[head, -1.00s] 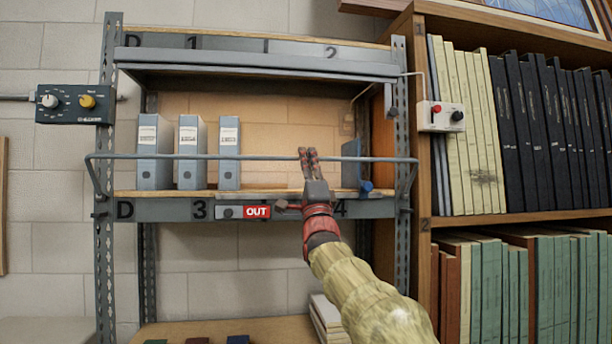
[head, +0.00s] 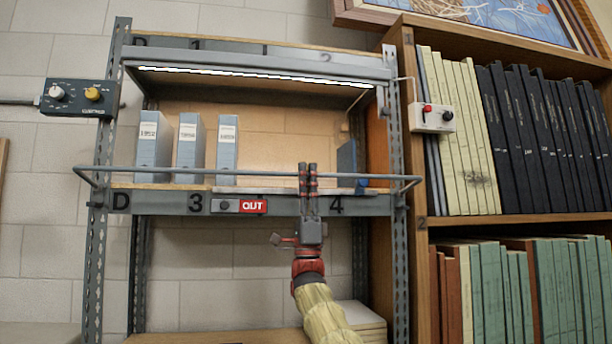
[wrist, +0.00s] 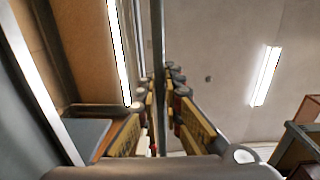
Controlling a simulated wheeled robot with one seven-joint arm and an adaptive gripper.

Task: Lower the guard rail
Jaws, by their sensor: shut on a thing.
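The guard rail (head: 200,173) is a thin grey bar across the front of the shelf bay, with bent ends at both posts. It stands out in front of the shelf, a little above the edge marked D, 3 and 4. My gripper (head: 308,172) is in front of the right half of the shelf, pointing up, with its fingers at the rail. In the wrist view the rail (wrist: 158,45) runs between the two fingers (wrist: 167,95), which are shut on it. A red OUT sign (head: 253,206) is on the shelf edge, left of my gripper.
Several grey-blue binders (head: 188,142) stand on the shelf behind the rail. A lit strip (head: 250,77) is under the upper shelf. A control box (head: 80,97) is at the left post, a switch box (head: 433,117) at the right. A wooden bookcase (head: 415,270) stands close on the right.

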